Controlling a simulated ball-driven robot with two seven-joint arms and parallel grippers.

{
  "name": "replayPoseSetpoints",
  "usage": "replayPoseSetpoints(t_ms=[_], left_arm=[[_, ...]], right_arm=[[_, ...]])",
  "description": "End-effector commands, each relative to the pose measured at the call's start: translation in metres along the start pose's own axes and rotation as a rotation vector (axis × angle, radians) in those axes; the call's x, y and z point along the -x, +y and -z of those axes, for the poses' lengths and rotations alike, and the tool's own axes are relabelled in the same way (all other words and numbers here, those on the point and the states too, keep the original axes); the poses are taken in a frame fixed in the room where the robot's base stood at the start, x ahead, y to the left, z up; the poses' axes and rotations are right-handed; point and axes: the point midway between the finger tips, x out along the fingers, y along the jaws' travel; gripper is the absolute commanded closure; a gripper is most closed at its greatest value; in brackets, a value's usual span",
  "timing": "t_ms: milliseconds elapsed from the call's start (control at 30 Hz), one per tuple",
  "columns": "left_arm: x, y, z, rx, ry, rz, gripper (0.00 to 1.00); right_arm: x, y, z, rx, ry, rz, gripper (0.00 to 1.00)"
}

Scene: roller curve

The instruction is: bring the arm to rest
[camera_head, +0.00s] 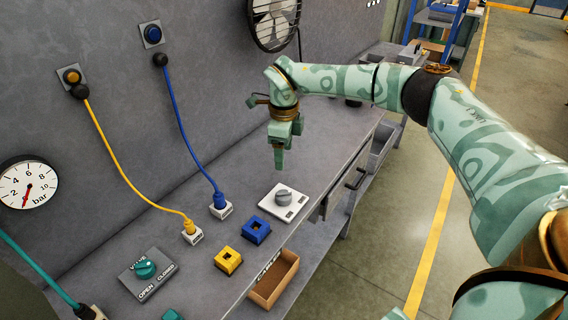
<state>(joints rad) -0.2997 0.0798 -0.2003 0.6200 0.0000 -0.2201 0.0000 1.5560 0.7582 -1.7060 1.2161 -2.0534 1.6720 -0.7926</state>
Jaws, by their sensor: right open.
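My right arm comes in from the right in the head view, patterned in pale and dark green. Its gripper (279,158) points down above the grey workbench (225,185). It hangs above and behind a white plate with a grey knob (283,197), apart from it. The gap between its fingers is hard to see from this angle, and nothing shows held in it. My left gripper is not in view.
Yellow (228,261) and blue (256,230) sockets sit near the bench's front edge. Yellow (120,158) and blue (183,125) cables run from the wall to plugs on the bench. A teal valve knob (145,269), a gauge (28,185) and a fan (273,22) are around.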

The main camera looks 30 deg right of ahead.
Motion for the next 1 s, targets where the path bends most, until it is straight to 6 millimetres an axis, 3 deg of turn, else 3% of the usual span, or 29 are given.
replayPoseSetpoints(t_ms=[167, 600, 700, 767, 867, 967, 1000], left_arm=[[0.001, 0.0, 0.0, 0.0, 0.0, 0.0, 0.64], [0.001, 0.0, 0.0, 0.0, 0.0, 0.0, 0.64], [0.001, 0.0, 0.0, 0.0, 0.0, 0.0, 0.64], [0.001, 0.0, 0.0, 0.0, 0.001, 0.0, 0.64], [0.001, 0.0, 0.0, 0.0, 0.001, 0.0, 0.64], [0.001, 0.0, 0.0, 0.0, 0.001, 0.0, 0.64], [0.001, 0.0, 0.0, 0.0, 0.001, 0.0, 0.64]], right_arm=[[0.007, 0.0, 0.0, 0.0, 0.001, 0.0, 0.34], [0.006, 0.0, 0.0, 0.0, 0.0, -0.001, 0.34], [0.0, 0.008, -0.006, 0.018, -0.017, -0.015, 0.34], [-0.009, 0.023, -0.018, 0.05, -0.053, -0.042, 0.34], [-0.034, 0.071, -0.052, 0.129, -0.171, -0.131, 0.34], [-0.054, 0.145, -0.095, 0.196, -0.363, -0.28, 0.34], [-0.056, 0.179, -0.112, 0.206, -0.454, -0.353, 0.34]])
